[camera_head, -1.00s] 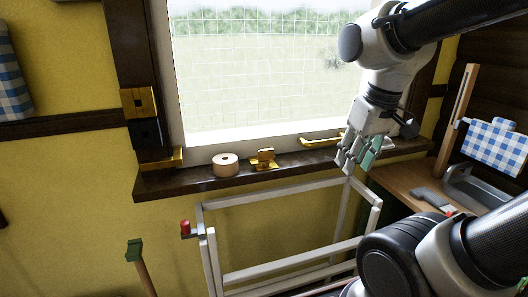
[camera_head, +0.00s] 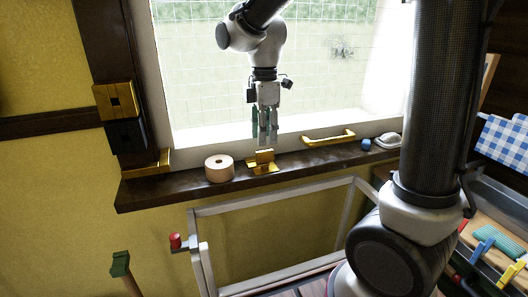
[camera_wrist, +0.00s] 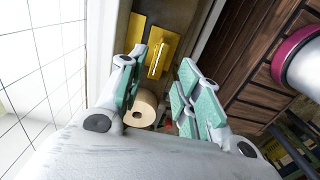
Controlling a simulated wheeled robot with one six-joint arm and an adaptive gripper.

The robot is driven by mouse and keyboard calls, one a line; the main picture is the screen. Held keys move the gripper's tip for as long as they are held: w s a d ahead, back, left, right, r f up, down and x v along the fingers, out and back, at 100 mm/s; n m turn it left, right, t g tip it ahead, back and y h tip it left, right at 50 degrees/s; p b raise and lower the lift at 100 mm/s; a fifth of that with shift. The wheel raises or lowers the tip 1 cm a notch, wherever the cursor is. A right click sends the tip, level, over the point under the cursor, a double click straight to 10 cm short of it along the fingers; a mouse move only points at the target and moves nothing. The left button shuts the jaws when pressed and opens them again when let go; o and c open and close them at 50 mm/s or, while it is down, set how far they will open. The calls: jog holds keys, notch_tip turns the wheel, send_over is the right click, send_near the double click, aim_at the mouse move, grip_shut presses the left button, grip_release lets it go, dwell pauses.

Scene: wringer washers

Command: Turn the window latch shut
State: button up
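The brass latch (camera_head: 263,165) sits on the dark window sill, a flat plate with a raised tab on it. In the wrist view the latch (camera_wrist: 161,53) shows beyond my fingertips. My gripper (camera_head: 265,138) points down just above the latch, in front of the window's lower frame. In the wrist view my gripper (camera_wrist: 164,80) has its green-padded fingers spread apart with nothing held between them. I cannot tell whether a fingertip touches the latch tab; a small gap seems to show.
A wooden roll (camera_head: 219,168) stands on the sill (camera_head: 160,188) close left of the latch. A brass handle (camera_head: 329,138), a small blue object (camera_head: 366,145) and a pale rounded object (camera_head: 388,140) lie to the right. A pale frame rack (camera_head: 270,200) stands below the sill.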

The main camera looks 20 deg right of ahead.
aim_at(265, 151)
notch_tip(265, 151, down, 6)
jog(key=shift+f, duration=0.15)
grip_shut()
